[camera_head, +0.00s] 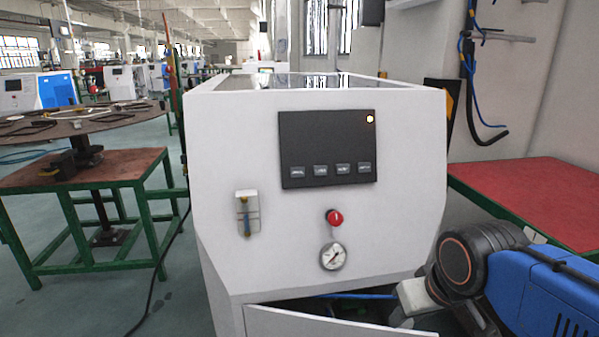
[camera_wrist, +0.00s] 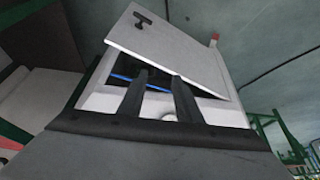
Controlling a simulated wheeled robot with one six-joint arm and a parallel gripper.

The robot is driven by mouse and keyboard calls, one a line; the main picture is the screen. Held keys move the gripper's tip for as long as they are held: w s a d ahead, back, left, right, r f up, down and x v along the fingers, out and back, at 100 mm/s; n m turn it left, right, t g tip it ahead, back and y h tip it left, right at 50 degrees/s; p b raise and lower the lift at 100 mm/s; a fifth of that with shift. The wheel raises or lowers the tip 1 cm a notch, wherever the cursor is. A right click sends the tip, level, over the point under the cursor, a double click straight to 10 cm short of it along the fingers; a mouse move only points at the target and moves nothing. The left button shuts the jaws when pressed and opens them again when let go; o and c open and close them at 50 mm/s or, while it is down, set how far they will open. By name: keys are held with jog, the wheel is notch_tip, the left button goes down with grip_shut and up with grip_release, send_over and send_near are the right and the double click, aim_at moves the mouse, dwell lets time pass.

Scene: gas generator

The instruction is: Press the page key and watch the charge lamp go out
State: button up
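The generator (camera_head: 228,130) is a white cabinet with a dark control panel (camera_head: 310,143) on its front. Several small grey keys line the panel's lower edge; their labels are too small to read, so I cannot tell which is the page key. The panel is not visible there.
The lower door (camera_head: 320,325) stands ajar beside my arm. Red-topped tables (camera_head: 100,168) stand left and right (camera_head: 535,195).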

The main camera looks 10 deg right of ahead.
dwell(0.3)
grip_shut()
dwell(1.6)
